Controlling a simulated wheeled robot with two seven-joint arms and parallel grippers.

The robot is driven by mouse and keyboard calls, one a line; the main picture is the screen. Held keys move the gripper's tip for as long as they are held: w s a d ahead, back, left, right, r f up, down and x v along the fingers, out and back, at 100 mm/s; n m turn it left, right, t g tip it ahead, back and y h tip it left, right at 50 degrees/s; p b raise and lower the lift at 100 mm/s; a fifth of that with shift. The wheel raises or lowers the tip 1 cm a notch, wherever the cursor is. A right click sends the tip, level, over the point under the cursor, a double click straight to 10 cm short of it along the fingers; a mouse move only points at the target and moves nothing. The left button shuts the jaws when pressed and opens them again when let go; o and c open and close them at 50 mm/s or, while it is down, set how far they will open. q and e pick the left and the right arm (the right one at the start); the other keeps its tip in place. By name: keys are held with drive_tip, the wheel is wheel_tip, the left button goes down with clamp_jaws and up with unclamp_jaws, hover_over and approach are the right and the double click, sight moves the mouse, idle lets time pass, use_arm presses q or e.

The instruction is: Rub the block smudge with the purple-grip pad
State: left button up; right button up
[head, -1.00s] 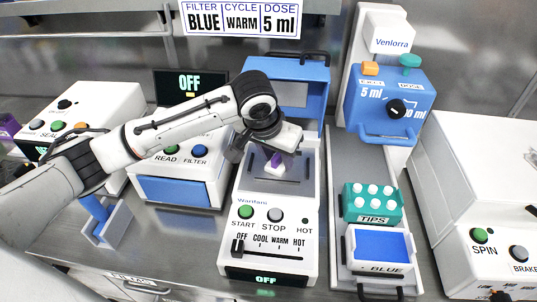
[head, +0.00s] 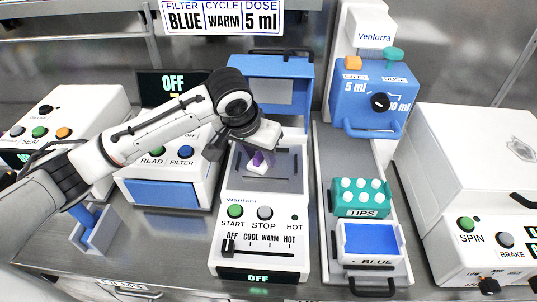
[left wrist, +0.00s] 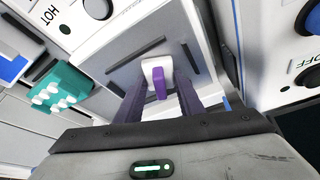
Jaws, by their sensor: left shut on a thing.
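My left gripper (head: 258,154) is shut on the purple grip of the pad (head: 264,168). The pad is a small white block with a purple grip on top. In the left wrist view the pad (left wrist: 157,66) shows between my finger tips, over the grey block (left wrist: 125,72). In the head view the pad is over the middle of the grey block (head: 285,180) of the Warifani machine, whose blue lid (head: 272,68) stands open. I cannot tell whether the pad touches the block. No smudge shows; it may lie under the pad or gripper. My right gripper is not in view.
The machine's START button (head: 235,211), STOP button (head: 265,213) and slider (head: 228,248) are in front of the block. A teal tips box (head: 348,211) and blue-filled tray (head: 372,262) stand to the right. The reader (head: 165,190) stands close on the left.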

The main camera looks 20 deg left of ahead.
sight(246, 164)
use_arm(q)
drive_tip(key=shift+s+a, duration=0.2)
drive_tip(key=shift+a, duration=0.65)
drive_tip(key=shift+s+a, duration=0.15)
drive_tip(key=shift+a, duration=0.65)
drive_tip(key=shift+w+a+r, duration=0.1)
drive_tip(key=shift+a, duration=0.05)
drive_tip(key=shift+w+d+r, duration=0.1)
drive_tip(key=shift+w+d, duration=0.05)
drive_tip(key=shift+d, duration=0.5)
drive_tip(key=shift+w+d+r, duration=0.1)
drive_tip(key=shift+d, duration=0.55)
drive_tip(key=shift+w+d+f, duration=0.1)
drive_tip(key=shift+w+d, duration=0.1)
drive_tip(key=shift+d, duration=0.5)
drive_tip(key=shift+w+d+f, duration=0.1)
drive_tip(key=shift+w+d, duration=0.05)
drive_tip(key=shift+d, duration=0.6)
drive_tip(key=shift+w+d, duration=0.2)
drive_tip(key=shift+d, duration=0.5)
drive_tip(key=shift+r, duration=0.1)
drive_tip(key=shift+r, duration=2.9)
